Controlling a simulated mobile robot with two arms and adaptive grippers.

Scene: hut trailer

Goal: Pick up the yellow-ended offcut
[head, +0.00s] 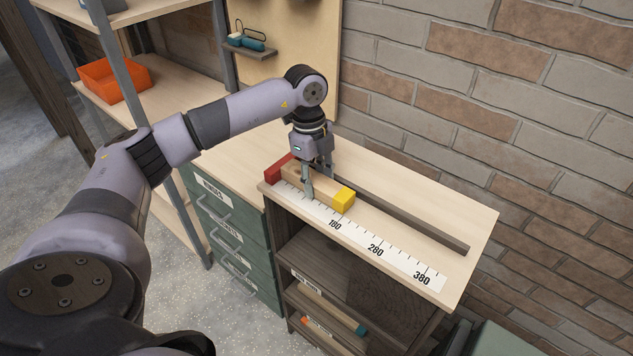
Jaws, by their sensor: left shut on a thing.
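The yellow-ended offcut (329,190) is a short wooden block with a bright yellow right end. It lies along the printed ruler strip (375,245) on the bench top, with its left part near a red block (278,170). My left gripper (314,188) points down over the offcut and is shut on its wooden middle, one finger on the near side. The far finger is partly hidden behind the offcut. I cannot tell whether the offcut is touching the bench top. My right gripper is not in view.
A dark rail (400,215) runs along the bench top (455,212) behind the offcut. A brick wall (480,110) stands behind. Green drawers (232,225) and open shelves with offcuts are below. An orange bin (112,80) sits on the left shelf. The bench's right end is clear.

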